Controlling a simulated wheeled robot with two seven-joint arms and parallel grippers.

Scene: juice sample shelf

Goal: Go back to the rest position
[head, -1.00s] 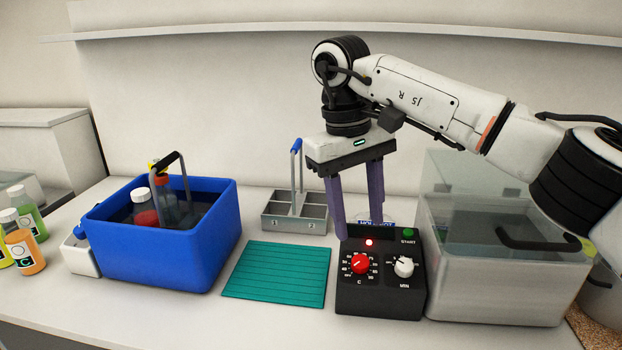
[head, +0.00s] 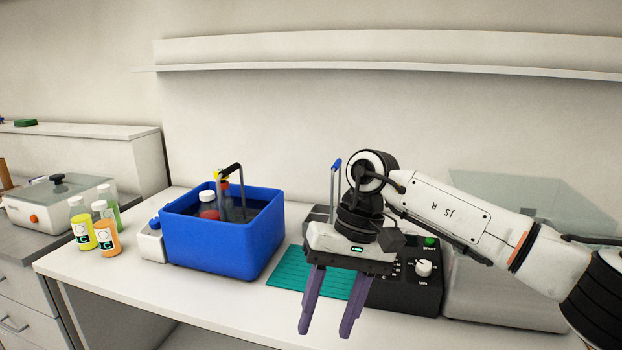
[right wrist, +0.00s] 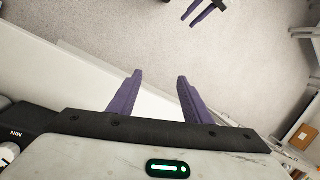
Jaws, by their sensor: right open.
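My right gripper (head: 325,333) is open and empty, fingers pointing down, in front of the teal mat and the black control box (head: 424,292). In the right wrist view its purple fingers (right wrist: 159,76) are apart with nothing between them, and the floor shows beyond them. What looks like my left gripper (right wrist: 204,12) shows in part at the top of that view, too cut off to tell its opening. It is not in the head view.
A blue bin (head: 215,245) with bottles stands left of the teal mat (head: 290,275). Several juice bottles (head: 107,237) stand near the counter's left end. A translucent tank (head: 500,300) is at the right, behind my right arm. A shelf (head: 400,65) runs along the wall.

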